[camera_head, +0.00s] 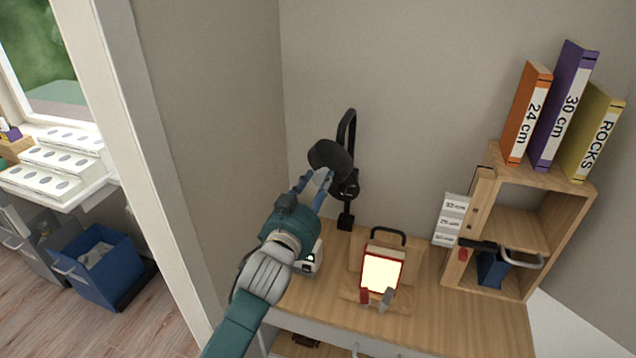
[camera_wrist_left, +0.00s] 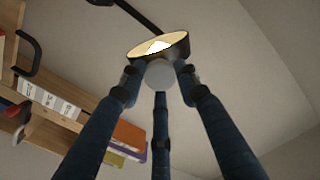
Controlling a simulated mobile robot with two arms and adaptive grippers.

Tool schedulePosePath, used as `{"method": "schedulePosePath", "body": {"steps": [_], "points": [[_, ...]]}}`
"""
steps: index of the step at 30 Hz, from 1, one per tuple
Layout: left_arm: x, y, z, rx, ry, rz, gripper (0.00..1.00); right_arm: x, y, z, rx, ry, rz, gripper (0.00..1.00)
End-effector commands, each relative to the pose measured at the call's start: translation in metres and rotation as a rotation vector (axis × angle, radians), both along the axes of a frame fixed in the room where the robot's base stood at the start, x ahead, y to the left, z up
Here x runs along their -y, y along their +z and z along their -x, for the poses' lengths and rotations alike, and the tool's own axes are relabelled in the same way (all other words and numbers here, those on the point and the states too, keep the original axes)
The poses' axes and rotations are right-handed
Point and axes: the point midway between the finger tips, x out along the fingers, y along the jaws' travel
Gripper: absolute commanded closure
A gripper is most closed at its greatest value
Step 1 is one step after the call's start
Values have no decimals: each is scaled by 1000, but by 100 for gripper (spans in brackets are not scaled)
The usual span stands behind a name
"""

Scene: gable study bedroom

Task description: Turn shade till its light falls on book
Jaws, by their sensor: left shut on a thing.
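A black desk lamp (camera_head: 349,188) stands at the back of the wooden desk, its arm bent over at the top. Its dark shade (camera_head: 331,157) hangs to the left of the stem. In the left wrist view the shade (camera_wrist_left: 172,45) shows its lit inside, with a pale round knob (camera_wrist_left: 160,75) in front. My left gripper (camera_head: 318,178) is shut on this knob, its blue fingers around it just below the shade. The red-edged book (camera_head: 382,271) leans on a wooden stand on the desk, and its page looks bright. My right gripper is not in view.
A wooden shelf box (camera_head: 568,235) stands at the desk's right, with orange, purple and yellow binders (camera_head: 562,105) on top. A small white device (camera_head: 311,262) sits beside my left wrist. The desk's front right (camera_head: 480,325) is clear. A wall edge stands at left.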

Motion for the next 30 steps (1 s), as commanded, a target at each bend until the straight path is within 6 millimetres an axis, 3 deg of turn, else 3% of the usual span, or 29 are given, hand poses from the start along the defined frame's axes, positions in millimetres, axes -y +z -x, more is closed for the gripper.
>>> {"method": "schedulePosePath", "body": {"steps": [1, 15, 16, 18, 30], "points": [[-1, -8, 0, -11, 3, -14, 94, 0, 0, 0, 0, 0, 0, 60], [-1, -9, 0, -9, 2, -29, 94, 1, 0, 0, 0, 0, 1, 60], [-1, -9, 0, -9, 2, -29, 64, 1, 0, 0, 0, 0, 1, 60], [-1, -8, 0, -7, 3, -28, 50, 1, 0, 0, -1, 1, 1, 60], [-3, -3, 7, 2, 1, -25, 49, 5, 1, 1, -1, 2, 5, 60]]}}
